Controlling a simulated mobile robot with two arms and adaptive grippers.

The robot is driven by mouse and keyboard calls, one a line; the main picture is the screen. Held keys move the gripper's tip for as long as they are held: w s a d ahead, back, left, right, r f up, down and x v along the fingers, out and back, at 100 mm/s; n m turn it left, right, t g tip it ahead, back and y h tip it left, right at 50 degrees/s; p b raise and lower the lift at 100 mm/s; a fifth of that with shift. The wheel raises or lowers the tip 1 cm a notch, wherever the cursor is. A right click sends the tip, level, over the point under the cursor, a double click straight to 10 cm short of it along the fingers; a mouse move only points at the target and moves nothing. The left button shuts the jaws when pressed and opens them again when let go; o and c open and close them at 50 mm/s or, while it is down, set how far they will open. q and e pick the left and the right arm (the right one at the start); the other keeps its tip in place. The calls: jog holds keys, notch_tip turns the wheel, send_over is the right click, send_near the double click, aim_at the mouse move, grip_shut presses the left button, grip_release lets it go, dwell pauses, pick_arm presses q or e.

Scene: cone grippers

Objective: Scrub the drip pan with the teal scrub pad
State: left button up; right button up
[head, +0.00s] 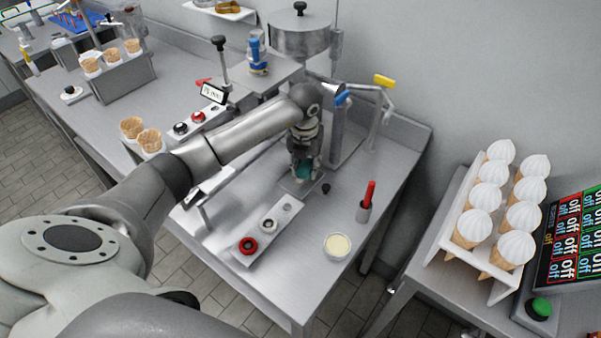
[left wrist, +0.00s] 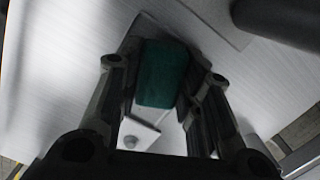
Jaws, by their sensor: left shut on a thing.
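The teal scrub pad (left wrist: 162,75) is between the fingers of my left gripper (left wrist: 160,100), which is shut on it. In the head view the pad (head: 303,171) shows just below my left gripper (head: 304,165). The drip pan (head: 291,186) is a flat metal plate on the steel counter, under the pad and mostly hidden by the gripper. I cannot tell whether the pad touches the pan. My right gripper is not in view.
A dispenser (head: 300,38) with a blue-handled tap stands behind the gripper. A cone rack (head: 450,240) is at right.

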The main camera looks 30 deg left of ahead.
aim_at(298, 181)
pick_arm(q)
jog(key=shift+w+r, duration=0.15)
jog(key=shift+r, duration=0.05)
jog(key=shift+s, duration=0.2)
jog(key=shift+s+f+p, duration=0.1)
jog(key=shift+s+p, duration=0.5)
jog(key=shift+p, duration=0.05)
jog(key=shift+s+a+p, duration=0.15)
jog(key=shift+s+p, duration=0.4)
jog(key=shift+s, duration=1.1)
jog(key=shift+w+f+b, duration=0.25)
jog(key=shift+w+b, duration=1.2)
jog(key=shift+w, duration=0.7)
jog(key=shift+w+d+r, duration=0.1)
jog(key=shift+w+d, duration=0.1)
jog(key=shift+w, duration=0.15)
jog(key=shift+r, duration=0.15)
jog(key=shift+r, duration=0.1)
